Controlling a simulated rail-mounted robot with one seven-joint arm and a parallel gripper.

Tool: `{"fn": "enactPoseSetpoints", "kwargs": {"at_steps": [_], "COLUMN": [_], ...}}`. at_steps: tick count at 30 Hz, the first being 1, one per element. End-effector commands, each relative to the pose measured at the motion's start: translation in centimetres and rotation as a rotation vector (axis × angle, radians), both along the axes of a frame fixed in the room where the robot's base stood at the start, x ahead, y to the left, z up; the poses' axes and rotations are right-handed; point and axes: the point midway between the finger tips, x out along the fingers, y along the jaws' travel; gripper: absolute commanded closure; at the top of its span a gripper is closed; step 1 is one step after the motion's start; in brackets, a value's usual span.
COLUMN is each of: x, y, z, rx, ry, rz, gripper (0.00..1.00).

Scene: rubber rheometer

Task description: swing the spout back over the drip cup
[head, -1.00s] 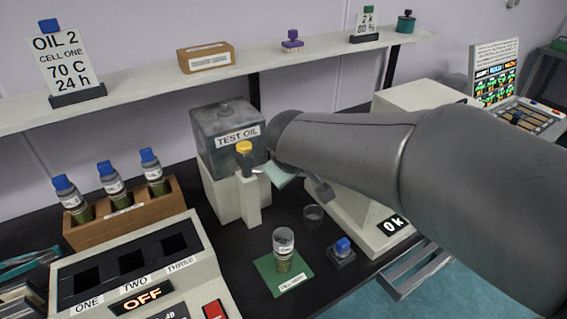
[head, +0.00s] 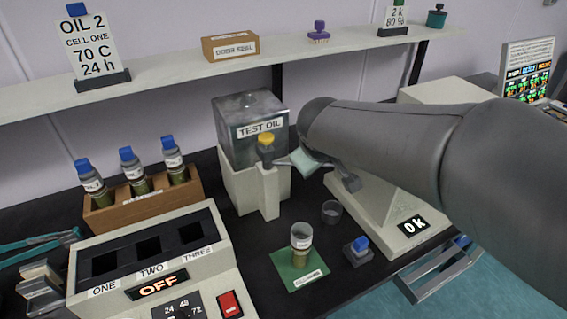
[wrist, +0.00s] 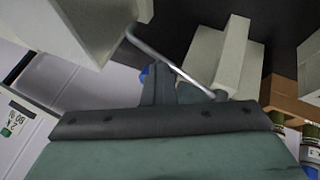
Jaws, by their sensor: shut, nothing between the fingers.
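The grey test oil tank (head: 250,130) stands on a pale base, with a yellow-capped valve (head: 266,140) on a post at its front. A thin metal spout (head: 283,161) reaches right from the valve toward my gripper (head: 303,160). In the wrist view the spout (wrist: 175,62) is a silver rod running from a dark knob by the pale post (wrist: 235,55). My gripper's fingers (wrist: 158,72) are shut and empty, close to the rod; I cannot tell if they touch. A small clear cup (head: 331,212), likely the drip cup, stands on the bench, right of the post.
A clear vial (head: 301,243) stands on a green mat (head: 297,277). A blue-topped item (head: 357,249) is beside it. A balance (head: 390,210) reading OK is at right, under my arm. A wooden rack (head: 143,206) of bottles and a heater block (head: 155,255) are at left.

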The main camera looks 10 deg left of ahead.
Motion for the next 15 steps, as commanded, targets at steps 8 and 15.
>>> {"fn": "enactPoseSetpoints", "kwargs": {"at_steps": [8,15], "x": [-2.4,-5.9], "y": [-0.4,-2.0], "z": [0.2,4.0], "rx": [0.006,0.006], "ry": [-0.013,-0.012], "rz": [0.000,-0.004], "gripper": [1.00,1.00]}}
